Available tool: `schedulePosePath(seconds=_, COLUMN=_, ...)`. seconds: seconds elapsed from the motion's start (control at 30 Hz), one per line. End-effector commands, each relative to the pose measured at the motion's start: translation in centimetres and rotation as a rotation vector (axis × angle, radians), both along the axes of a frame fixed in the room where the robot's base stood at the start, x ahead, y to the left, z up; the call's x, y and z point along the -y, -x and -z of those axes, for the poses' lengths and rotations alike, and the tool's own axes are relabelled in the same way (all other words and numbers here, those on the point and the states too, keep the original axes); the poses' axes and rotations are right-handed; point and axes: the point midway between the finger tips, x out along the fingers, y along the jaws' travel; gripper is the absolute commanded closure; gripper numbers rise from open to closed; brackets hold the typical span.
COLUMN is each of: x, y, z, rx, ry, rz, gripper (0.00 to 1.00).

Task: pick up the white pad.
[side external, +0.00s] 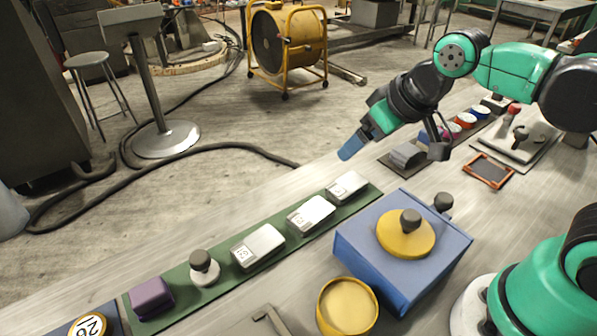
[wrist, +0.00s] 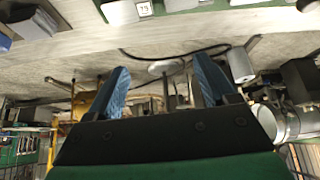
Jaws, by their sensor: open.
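Several white things could be the pad, and I cannot tell which is meant. A white round piece with a dark knob (side external: 204,271) stands on the green strip (side external: 226,296). Beside it on the strip lie whitish blocks with number labels: one (side external: 257,247), a middle one (side external: 311,215) and a far one (side external: 347,187). A labelled white block (wrist: 121,12) also shows at the top of the wrist view. My gripper (side external: 352,146) hangs in the air beyond the strip's far end, tilted, touching none of these. Its blue fingers (wrist: 162,72) are apart with nothing between them.
A purple block (side external: 151,297) lies on the strip. A blue box (side external: 399,250) bearing a yellow knobbed disc stands beside it, near a yellow pot (side external: 346,308). A grey block (side external: 407,154) and coloured round pots (side external: 466,121) stand farther back. A small dark framed board (side external: 488,171) lies right.

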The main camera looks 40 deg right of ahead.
Motion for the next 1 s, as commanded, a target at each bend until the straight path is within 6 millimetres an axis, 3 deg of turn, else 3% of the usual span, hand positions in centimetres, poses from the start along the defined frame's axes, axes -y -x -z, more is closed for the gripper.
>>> schedulePosePath(seconds=0.1, x=-3.4, y=-2.2, z=-0.9, rx=-0.082, ry=0.017, rz=-0.115, gripper=0.22)
schedulePosePath(seconds=0.27, x=-8.7, y=-4.8, z=-0.6, rx=-0.203, ry=0.054, rz=-0.270, gripper=0.22)
schedulePosePath(seconds=0.43, x=-15.2, y=-6.3, z=1.2, rx=-0.326, ry=0.111, rz=-0.434, gripper=0.22)
schedulePosePath(seconds=0.6, x=-21.1, y=-6.2, z=4.2, rx=-0.430, ry=0.176, rz=-0.573, gripper=0.22)
schedulePosePath(seconds=0.8, x=-24.7, y=-5.2, z=6.7, rx=-0.497, ry=0.224, rz=-0.662, gripper=0.22)
schedulePosePath(seconds=1.0, x=-25.3, y=-5.0, z=8.6, rx=-0.509, ry=0.234, rz=-0.677, gripper=0.22)
